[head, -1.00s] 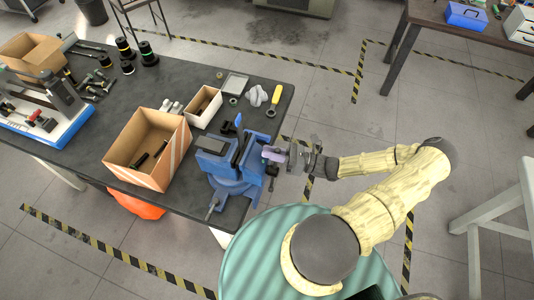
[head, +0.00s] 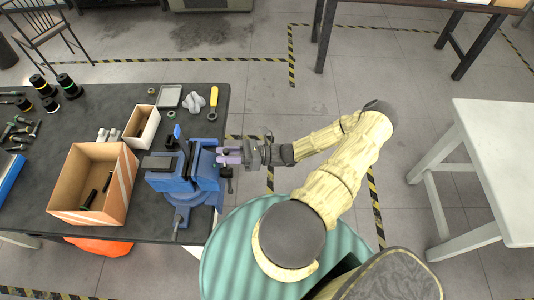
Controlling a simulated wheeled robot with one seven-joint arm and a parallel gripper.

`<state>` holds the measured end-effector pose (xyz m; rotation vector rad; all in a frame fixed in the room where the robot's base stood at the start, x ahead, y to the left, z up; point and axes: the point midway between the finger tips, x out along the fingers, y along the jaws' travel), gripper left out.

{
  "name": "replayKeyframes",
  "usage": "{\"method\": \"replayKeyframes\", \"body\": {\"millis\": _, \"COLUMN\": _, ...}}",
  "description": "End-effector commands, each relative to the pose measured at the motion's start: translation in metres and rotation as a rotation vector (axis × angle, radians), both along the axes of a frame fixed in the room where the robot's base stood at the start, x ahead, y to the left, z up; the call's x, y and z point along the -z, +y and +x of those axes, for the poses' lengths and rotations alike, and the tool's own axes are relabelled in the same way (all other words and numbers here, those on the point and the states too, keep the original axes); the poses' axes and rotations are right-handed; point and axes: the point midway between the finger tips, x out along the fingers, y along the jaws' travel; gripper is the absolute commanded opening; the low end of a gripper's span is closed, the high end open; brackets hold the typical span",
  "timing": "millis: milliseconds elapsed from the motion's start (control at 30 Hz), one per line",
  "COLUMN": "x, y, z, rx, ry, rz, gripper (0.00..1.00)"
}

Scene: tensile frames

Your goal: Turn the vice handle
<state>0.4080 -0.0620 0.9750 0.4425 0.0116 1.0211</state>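The blue vice (head: 186,170) is mounted at the right edge of the dark workbench (head: 120,232). Its screw end and handle (head: 227,176) face right, toward my arm. My gripper (head: 230,157) is at the right side of the vice, right at the handle's hub, with purplish finger parts beside the vice's front. The fingers overlap the handle area, so I cannot tell whether they are closed on it or just touching it.
An open cardboard box (head: 124,178) with dark cylinders stands left of the vice. A smaller box (head: 142,127), a grey tray (head: 170,97) and a yellow-handled tool (head: 213,103) lie behind it. A white table (head: 500,150) stands at the right.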

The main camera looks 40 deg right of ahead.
Motion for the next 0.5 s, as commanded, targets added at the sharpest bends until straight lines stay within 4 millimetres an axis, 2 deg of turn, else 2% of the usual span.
{"method": "replayKeyframes", "body": {"millis": 500, "x": 0.024, "y": -0.083, "z": -0.052, "rx": 0.005, "ry": 0.003, "rz": -0.006, "gripper": 0.33}}
